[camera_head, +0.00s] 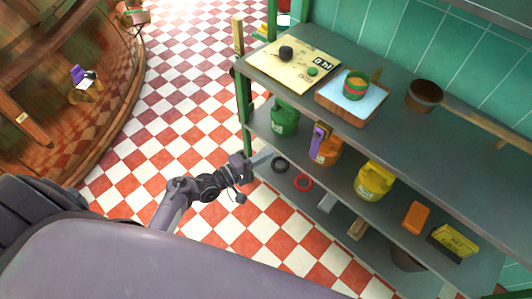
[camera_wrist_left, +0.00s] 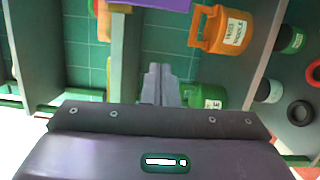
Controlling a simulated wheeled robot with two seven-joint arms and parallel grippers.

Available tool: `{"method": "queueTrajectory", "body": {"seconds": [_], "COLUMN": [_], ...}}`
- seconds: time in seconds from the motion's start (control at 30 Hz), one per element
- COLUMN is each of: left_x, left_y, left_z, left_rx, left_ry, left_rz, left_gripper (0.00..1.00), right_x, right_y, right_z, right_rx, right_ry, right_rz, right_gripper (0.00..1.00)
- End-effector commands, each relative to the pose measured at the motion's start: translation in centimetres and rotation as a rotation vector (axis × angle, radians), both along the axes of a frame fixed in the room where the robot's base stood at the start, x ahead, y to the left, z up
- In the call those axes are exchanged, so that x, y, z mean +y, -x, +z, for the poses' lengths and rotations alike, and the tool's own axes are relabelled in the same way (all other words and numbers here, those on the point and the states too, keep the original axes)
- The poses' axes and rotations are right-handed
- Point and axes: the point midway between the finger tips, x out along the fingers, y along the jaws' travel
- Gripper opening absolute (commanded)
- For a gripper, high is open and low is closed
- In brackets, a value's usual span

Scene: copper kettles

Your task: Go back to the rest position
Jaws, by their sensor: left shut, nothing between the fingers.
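My left arm comes in from the lower left in the head view, and its gripper (camera_head: 264,158) is beside the left end of the shelving. The gripper is shut and holds nothing. In the left wrist view its closed fingers (camera_wrist_left: 158,72) point toward the shelves, with a green kettle (camera_wrist_left: 208,97) just right of them and an orange kettle (camera_wrist_left: 225,30) further up. In the head view the green kettle (camera_head: 284,118) and orange kettle (camera_head: 325,150) stand on the middle shelf, with a purple object (camera_head: 319,134) at the orange one. My right gripper is not in view.
The grey shelving (camera_head: 440,145) fills the right side. A curved wooden counter (camera_head: 100,110) is at left. The checkered floor (camera_head: 190,100) between is clear.

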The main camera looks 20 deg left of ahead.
Motion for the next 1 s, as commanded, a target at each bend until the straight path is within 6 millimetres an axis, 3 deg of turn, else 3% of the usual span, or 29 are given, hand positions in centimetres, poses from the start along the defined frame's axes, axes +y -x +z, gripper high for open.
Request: {"method": "queueTrajectory", "body": {"seconds": [0.33, 0.47, 0.53, 0.67, 0.8, 0.9, 1.0], "left_x": [-0.1, -0.8, -1.3, -1.8, -1.7, -1.1, 0.0], "left_y": [0.2, 1.5, 3.1, 8.1, 15.5, 21.7, 27.9], "left_z": [-0.8, -5.5, -9.7, -18.3, -26.3, -30.8, -33.9], "left_rx": [0.009, 0.063, 0.113, 0.223, 0.33, 0.399, 0.451], "left_ry": [-0.023, -0.163, -0.298, -0.605, -0.924, -1.135, -1.317], "left_rz": [0.003, 0.017, 0.016, -0.044, -0.19, -0.342, -0.514], "left_gripper": [0.0, 0.0, 0.0, 0.0, 0.0, 0.0, 0.0], "right_x": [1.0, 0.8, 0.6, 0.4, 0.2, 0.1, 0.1], "right_y": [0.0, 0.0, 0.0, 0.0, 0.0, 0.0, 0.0], "right_z": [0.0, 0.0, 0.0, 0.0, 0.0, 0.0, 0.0], "right_rx": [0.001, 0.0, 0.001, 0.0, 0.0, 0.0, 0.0], "right_ry": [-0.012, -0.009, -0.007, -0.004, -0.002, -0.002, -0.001], "right_rz": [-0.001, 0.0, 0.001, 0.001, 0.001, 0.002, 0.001], "right_gripper": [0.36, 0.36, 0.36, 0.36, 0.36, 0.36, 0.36]}}
